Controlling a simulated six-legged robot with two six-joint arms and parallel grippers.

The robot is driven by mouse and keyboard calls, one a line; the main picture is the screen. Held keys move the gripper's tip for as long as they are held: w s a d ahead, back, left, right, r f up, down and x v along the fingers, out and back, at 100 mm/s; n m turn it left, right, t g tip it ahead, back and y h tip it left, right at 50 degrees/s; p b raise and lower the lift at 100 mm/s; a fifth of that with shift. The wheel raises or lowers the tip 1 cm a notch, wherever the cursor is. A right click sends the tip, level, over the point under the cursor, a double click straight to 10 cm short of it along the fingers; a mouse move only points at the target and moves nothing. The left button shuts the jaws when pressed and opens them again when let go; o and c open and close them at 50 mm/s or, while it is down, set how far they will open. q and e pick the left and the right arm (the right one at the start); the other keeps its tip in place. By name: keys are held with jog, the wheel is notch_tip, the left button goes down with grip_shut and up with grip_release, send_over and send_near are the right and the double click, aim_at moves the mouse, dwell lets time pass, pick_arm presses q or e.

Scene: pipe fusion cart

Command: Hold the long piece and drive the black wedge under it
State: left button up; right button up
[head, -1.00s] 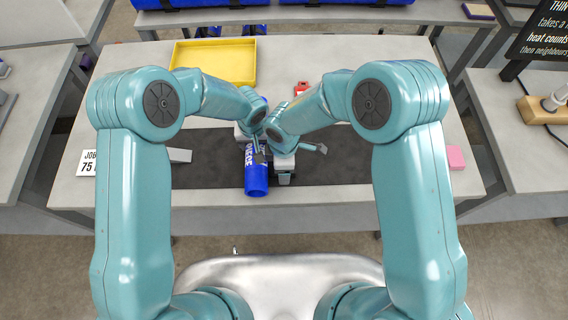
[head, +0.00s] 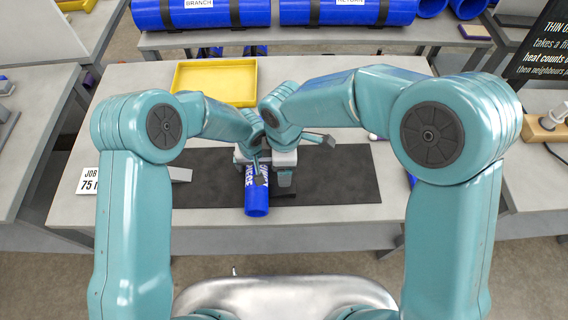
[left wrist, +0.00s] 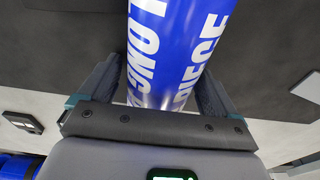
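The long piece, a blue pipe with white lettering (head: 257,203), lies on the dark mat, one end toward me. My left gripper (head: 248,172) is over it. My right gripper (head: 284,180) points down just right of the pipe, low over the mat. Its fingertips are too small to tell whether they are open or hold anything. A dark shape below them may be the black wedge, but it blends with the mat.
A yellow tray (head: 215,70) stands behind the grippers. A job card (head: 90,181) and a grey bar (head: 180,174) are left. The mat (head: 345,185) is clear to the right. Large blue pipes (head: 205,14) lie on the back bench.

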pick_arm(q)
jog(key=shift+w, duration=0.2)
jog(key=shift+r, duration=0.15)
